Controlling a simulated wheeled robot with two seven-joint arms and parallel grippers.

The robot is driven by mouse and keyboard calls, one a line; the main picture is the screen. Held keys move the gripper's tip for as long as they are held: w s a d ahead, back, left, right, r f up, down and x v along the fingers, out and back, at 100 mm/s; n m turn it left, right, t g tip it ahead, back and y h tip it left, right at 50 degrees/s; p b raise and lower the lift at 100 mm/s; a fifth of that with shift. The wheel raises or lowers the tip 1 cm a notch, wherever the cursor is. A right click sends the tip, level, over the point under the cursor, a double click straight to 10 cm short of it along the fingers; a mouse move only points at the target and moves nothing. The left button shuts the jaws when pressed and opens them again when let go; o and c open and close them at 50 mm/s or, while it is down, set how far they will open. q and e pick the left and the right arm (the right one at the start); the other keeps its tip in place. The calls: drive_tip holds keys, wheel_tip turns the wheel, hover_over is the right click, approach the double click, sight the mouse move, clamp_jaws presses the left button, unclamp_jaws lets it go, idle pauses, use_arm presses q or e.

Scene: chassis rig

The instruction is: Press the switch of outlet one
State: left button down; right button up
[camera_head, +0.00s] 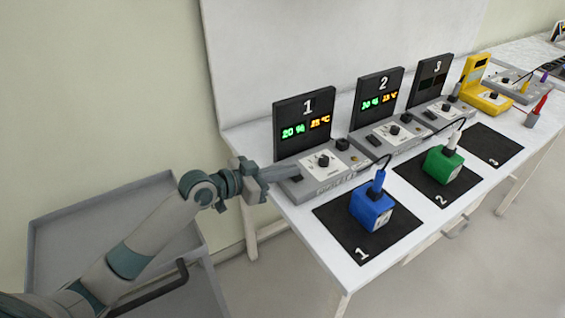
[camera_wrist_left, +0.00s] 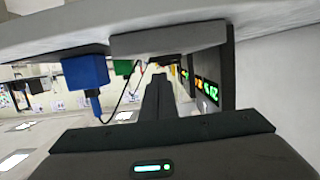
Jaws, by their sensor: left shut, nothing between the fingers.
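Outlet one is a grey box (camera_head: 335,182) with a white dial plate (camera_head: 321,161), below a black panel marked 1 (camera_head: 303,108) that reads 20 % and 25 °C. My left gripper (camera_head: 296,173) is shut and empty, its fingers over the left end of this box. The switch of outlet one cannot be made out; the fingers seem to cover that spot. I cannot tell whether they touch it. In the left wrist view, which looks upside down, the shut fingers (camera_wrist_left: 158,92) point towards the underside-up grey box (camera_wrist_left: 168,40). My right gripper is not in view.
A blue block (camera_head: 371,209) with a blue plug and black cable stands on black mat 1 (camera_head: 335,226). A green block (camera_head: 443,166) stands on mat 2. Outlets two (camera_head: 392,133) and three stand further right. A grey cart (camera_head: 75,215) is at the left.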

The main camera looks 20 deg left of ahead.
use_arm(q)
drive_tip(key=shift+f, duration=0.65)
drive_tip(key=shift+f, duration=0.25)
